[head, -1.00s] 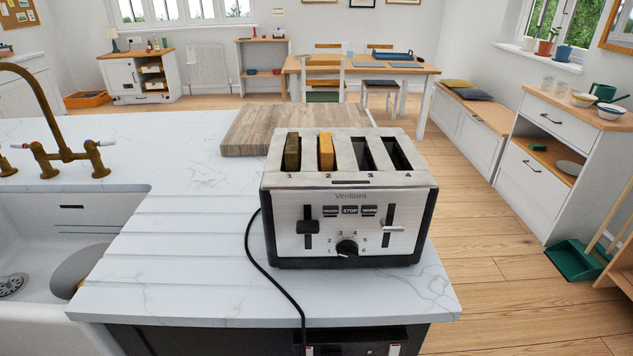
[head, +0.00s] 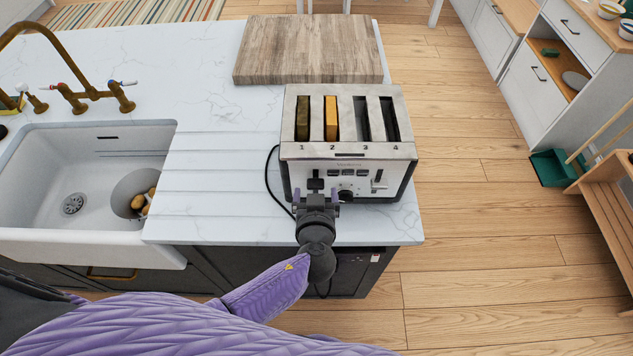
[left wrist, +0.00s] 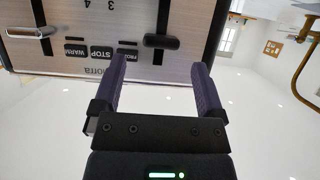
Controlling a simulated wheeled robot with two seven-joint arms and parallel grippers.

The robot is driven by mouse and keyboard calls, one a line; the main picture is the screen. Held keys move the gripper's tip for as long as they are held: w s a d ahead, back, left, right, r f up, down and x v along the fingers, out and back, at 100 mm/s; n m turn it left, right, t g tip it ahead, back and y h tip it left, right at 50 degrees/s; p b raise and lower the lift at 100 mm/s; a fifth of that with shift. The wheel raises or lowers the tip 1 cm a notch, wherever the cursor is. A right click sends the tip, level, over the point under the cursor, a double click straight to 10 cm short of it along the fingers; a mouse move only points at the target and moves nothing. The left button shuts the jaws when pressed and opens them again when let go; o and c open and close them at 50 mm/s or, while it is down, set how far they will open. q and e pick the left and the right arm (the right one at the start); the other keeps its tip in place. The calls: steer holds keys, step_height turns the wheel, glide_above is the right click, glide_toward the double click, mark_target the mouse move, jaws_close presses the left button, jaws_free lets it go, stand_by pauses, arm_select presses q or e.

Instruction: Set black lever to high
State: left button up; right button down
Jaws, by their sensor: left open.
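The toaster (head: 345,151) stands on the marble counter, its front toward me. Its black lever (head: 316,184) is at the left of the front panel, in a vertical slot, around the middle of the slot. In the left wrist view, which is upside down, the black lever (left wrist: 161,42) lies just beyond the fingertips. My left gripper (head: 316,196) is open and empty, in front of the lever, one purple finger on each side; I cannot tell whether it touches. It also shows in the left wrist view (left wrist: 162,70). My right gripper is not in view.
A silver lever (head: 378,185) and a black dial (head: 346,196) are right of the black lever. Slot 1 holds a dark slice, slot 2 a golden one (head: 331,118). A wooden board (head: 308,48) lies behind the toaster. A black cord (head: 269,180) runs along its left side.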

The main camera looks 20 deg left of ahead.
arm_select(q)
steer(key=shift+x, duration=1.3)
jaws_close()
